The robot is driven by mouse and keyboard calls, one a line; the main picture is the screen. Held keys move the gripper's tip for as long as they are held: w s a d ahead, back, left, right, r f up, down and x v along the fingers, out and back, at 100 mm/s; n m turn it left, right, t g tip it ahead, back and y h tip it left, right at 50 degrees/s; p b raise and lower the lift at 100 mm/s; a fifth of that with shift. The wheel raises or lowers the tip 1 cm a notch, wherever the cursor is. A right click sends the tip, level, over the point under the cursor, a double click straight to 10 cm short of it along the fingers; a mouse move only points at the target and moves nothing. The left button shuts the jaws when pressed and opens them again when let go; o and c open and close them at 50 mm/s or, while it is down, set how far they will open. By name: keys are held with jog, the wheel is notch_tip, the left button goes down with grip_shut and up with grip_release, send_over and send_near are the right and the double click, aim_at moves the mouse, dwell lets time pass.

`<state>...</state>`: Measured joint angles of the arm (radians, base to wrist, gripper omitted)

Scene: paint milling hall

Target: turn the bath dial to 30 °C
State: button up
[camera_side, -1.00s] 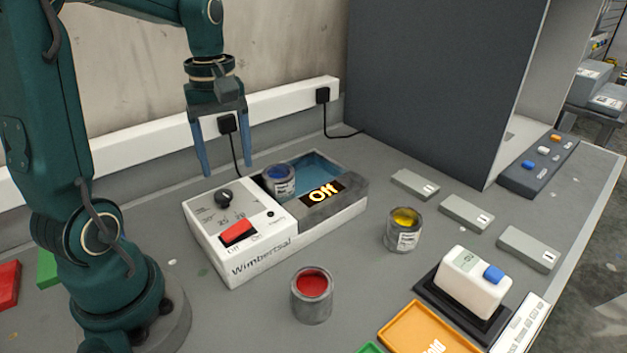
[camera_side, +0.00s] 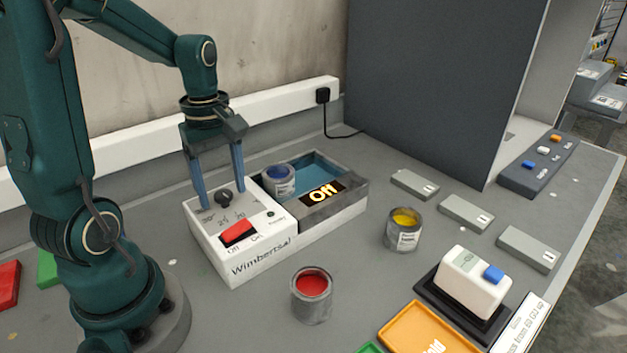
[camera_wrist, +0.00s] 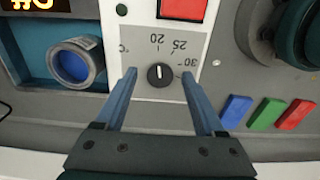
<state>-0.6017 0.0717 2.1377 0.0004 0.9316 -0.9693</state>
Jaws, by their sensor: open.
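The bath dial (camera_side: 223,197) is a small black knob on the white control panel of the bath (camera_side: 240,268). In the wrist view the dial (camera_wrist: 160,76) has a white mark that appears to point towards the 20. Beside it are upside-down numbers 20, 25 and 30 (camera_wrist: 182,64). My gripper (camera_side: 220,193) is open and points down over the panel. In the wrist view its blue fingers (camera_wrist: 158,74) lie either side of the dial with gaps. I cannot tell whether their tips are level with it.
A red switch (camera_side: 237,232) sits on the panel, close to the dial. A blue-paint can (camera_side: 279,183) stands in the bath basin. Red (camera_side: 312,296) and yellow (camera_side: 404,230) paint cans stand on the bench. A dark upright panel (camera_side: 440,90) rises behind. Open bench lies between the cans.

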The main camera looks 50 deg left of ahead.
grip_shut()
jog(key=shift+m, duration=0.3)
jog(key=m, duration=0.3)
jog(key=shift+m, duration=0.3)
jog(key=m, duration=0.3)
jog(key=shift+m, duration=0.3)
jog(key=m, duration=0.4)
jog(key=shift+m, duration=1.9)
